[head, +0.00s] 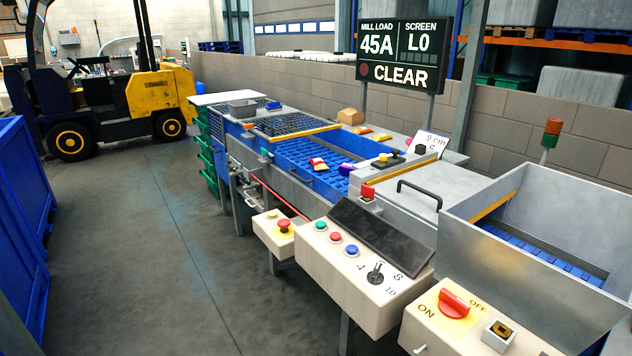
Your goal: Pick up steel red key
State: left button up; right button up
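No key can be made out for certain. A small red block (368,191) stands on a grey piece at the front edge of the grey lidded housing; whether it is the red key is too small to tell. A red rotary switch (454,303) sits on the yellow plate of the beige ON/OFF box (432,333). A square switch with a dark and brass centre (500,331) is beside it on the same box. Neither of my grippers shows in the view.
A beige panel (345,290) has coloured buttons and a black dial. A blue conveyor (305,160) carries several small packets. A steel hopper (540,260) stands at right. A forklift (110,95) is at back left; the grey floor (150,240) is clear.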

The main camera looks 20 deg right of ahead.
aim_at(369, 192)
jog(key=i, duration=1)
